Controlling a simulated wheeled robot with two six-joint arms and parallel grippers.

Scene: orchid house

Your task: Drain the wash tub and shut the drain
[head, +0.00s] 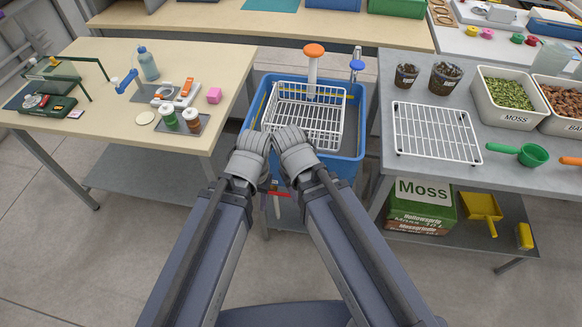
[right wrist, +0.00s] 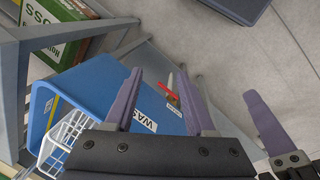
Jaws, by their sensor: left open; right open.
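The blue wash tub (head: 357,122) stands between the two tables, with a white wire basket (head: 335,125) in it. I cannot tell the water level. Below the tub's near side is a red drain lever (head: 281,194), lying roughly crosswise. It also shows in the right wrist view (right wrist: 168,93), near the labelled tub wall. My left gripper (head: 268,184) is just in front of the tub by the lever, mostly hidden behind my wrists. My right gripper (right wrist: 160,72) is open and empty. The lever shows between its fingers, beyond them and not gripped. One left finger (right wrist: 266,122) shows beside it.
A white post with an orange cap (head: 314,51) and a blue-topped fitting (head: 357,66) stand at the tub's back. The left table (head: 95,130) holds tools and bottles. The right table (head: 385,170) holds a wire rack and bins. Open floor lies in front.

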